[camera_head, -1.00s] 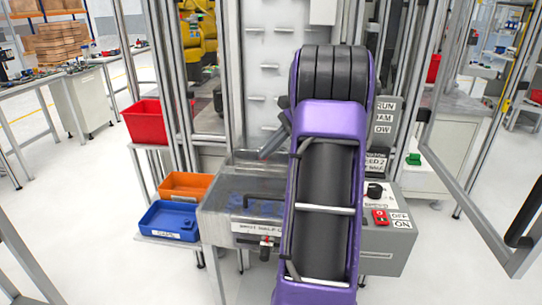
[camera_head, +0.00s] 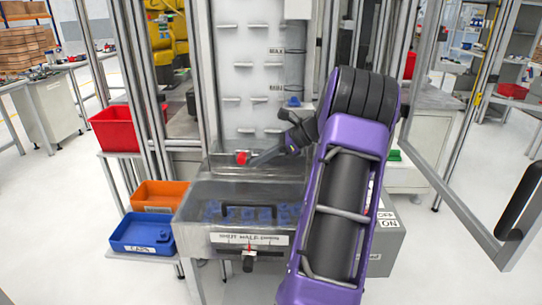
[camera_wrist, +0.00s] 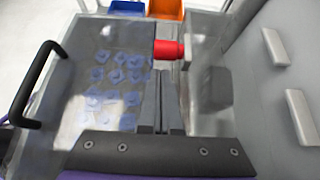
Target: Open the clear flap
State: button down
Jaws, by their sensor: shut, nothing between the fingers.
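The clear flap (camera_head: 283,194) lies over a grey box at the front of the machine, with a black handle (camera_head: 253,211) on it. Blue parts show through it. In the wrist view the flap (camera_wrist: 70,108) and its handle (camera_wrist: 36,85) are at the left. My gripper (camera_head: 252,163) is shut and empty above the back of the box. In the wrist view its fingers (camera_wrist: 161,75) point at a red knob (camera_wrist: 168,49), seemingly close; contact cannot be told. The handle is apart from the fingers.
Orange (camera_head: 160,196) and blue (camera_head: 143,233) bins stand left of the box, with a red bin (camera_head: 115,129) behind. A pegged upright panel (camera_head: 255,75) rises behind the box. Metal posts and a framed door (camera_head: 450,190) flank the right.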

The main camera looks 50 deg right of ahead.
jog(key=shift+x, duration=1.1)
